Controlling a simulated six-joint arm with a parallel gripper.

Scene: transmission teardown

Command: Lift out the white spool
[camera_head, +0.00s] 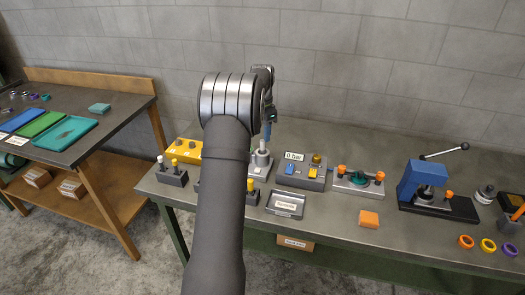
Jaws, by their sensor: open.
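My gripper (268,127) is high over the middle of the bench, with a narrow blue part at its lower end. Its jaws are open, though small and partly hidden behind my arm. Below it is a grey fixture (261,170) with a pale upright post (262,146). A white-topped peg (160,159) stands in a dark block (172,178) at the left end of the bench, beside yellow-topped pegs. I cannot tell for sure which pale part is the white spool. My gripper is well to the right of the white-topped peg.
A yellow block (186,149) stands behind the dark block. A grey control box (301,172), a fixture with orange knobs (358,182) and a blue press (422,182) stand to the right. My arm hides part of the bench. Bare bench top (335,225) shows at the front.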

